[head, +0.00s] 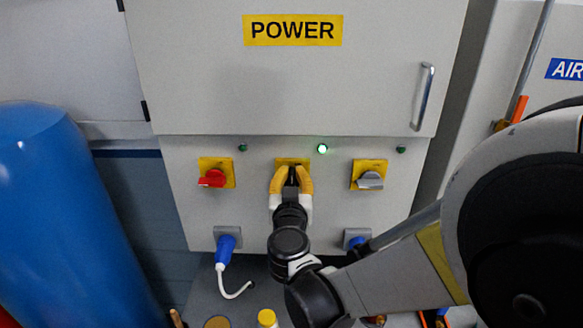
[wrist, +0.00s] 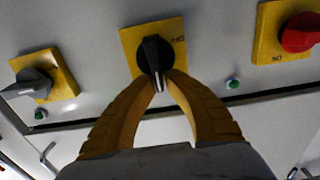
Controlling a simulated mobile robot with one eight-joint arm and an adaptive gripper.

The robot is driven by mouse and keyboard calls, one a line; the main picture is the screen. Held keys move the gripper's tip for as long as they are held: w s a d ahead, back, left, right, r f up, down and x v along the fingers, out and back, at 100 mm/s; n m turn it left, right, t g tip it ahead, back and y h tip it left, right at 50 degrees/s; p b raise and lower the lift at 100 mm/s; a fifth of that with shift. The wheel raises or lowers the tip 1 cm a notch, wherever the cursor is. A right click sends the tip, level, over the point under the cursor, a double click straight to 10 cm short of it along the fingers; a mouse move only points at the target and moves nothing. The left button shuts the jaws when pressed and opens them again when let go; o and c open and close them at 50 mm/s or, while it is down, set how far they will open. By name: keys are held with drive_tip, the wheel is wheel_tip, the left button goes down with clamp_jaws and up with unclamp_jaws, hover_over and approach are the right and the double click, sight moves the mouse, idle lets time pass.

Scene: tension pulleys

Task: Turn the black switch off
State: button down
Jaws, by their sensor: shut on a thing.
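The black switch (wrist: 154,54) sits on a yellow plate (wrist: 128,38) in the wrist view. Its pointer end, with a white mark, points down toward my gripper. My gripper (wrist: 165,82) has its two yellow fingers closed around that end of the knob. In the head view my gripper (head: 291,177) is at the middle yellow plate (head: 292,162) on the white panel and hides most of the black switch. A bright green lamp (head: 322,149) is lit above and to the right of the middle plate.
A red switch (head: 212,178) is to the left and a grey switch (head: 370,180) to the right. Dim lamps (head: 242,148) (head: 401,149) are above them. A blue plug (head: 226,247) with a white cable sticks out below. A cabinet door with a handle (head: 423,96) is above. A blue cylinder (head: 60,220) stands left.

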drive_tip(key=shift+w+a+f+n+b, duration=0.1)
drive_tip(key=shift+a+f+n+b, duration=0.8)
drive_tip(key=shift+n, duration=2.1)
drive_tip(key=shift+s+a+f+n+b, duration=0.15)
drive_tip(key=shift+n+b, duration=1.5)
drive_tip(key=shift+n, duration=1.35)
drive_tip(key=shift+w+a+f+n+b, duration=0.15)
drive_tip(key=shift+a+f+n+b, duration=0.75)
drive_tip(key=shift+n, duration=2.1)
drive_tip(key=shift+d+r+b, duration=0.35)
drive_tip(key=shift+b, duration=0.05)
drive_tip(key=c, duration=1.4)
unclamp_jaws()
